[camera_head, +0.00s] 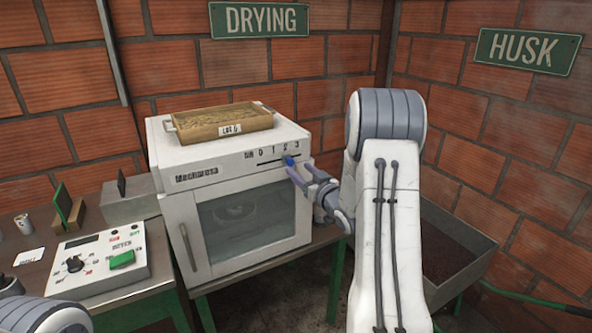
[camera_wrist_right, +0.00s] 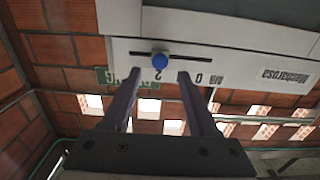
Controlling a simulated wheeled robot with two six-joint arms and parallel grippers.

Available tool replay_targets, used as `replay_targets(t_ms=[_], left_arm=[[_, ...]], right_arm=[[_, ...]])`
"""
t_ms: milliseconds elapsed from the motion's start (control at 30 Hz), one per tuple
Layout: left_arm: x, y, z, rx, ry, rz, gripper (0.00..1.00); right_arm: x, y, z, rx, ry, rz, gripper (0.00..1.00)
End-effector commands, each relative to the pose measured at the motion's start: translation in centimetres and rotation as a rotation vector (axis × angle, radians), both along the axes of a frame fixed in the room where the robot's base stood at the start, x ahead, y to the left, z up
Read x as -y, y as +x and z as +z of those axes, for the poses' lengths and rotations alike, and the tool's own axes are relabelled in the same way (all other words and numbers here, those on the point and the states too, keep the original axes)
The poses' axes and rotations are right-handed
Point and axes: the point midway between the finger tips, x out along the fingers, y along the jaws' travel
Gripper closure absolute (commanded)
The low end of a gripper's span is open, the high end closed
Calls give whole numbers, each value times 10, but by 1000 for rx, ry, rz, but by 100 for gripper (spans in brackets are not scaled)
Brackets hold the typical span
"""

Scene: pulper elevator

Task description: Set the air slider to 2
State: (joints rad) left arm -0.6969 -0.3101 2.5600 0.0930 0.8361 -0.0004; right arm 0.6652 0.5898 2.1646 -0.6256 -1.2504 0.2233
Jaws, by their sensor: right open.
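The air slider's blue knob (camera_head: 288,160) sits in a dark horizontal slot on the white drying cabinet (camera_head: 180,152), below the printed marks AIR 0 1 2 3. In the head view it lies about under the 2. In the right wrist view, which is upside down, the knob (camera_wrist_right: 159,60) lines up with the 2. My right gripper (camera_head: 293,172) is open at the slot; in the wrist view its fingertips (camera_wrist_right: 159,74) lie either side of the knob, with gaps. The fingers hide the 1 and 3 there. My left gripper is not in view.
A wooden tray (camera_head: 195,131) of grain stands on the cabinet. A meter (camera_head: 97,262) with a dial and green button is on the table at left. A metal bin (camera_head: 475,255) stands at right under the HUSK sign (camera_head: 527,50). The cabinet has a glass door (camera_head: 240,222).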

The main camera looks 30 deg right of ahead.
Motion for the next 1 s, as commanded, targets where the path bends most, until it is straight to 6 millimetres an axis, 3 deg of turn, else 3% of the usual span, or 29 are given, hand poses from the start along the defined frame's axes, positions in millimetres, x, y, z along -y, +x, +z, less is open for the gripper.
replay_targets(t_ms=[100,333,1000], left_arm=[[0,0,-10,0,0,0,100],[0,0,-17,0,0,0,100],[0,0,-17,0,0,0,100]], right_arm=[[-1,-26,-2,0,-1,-4,40],[-3,-56,-1,0,-1,-2,40],[-7,-60,0,-5,-2,2,40]])
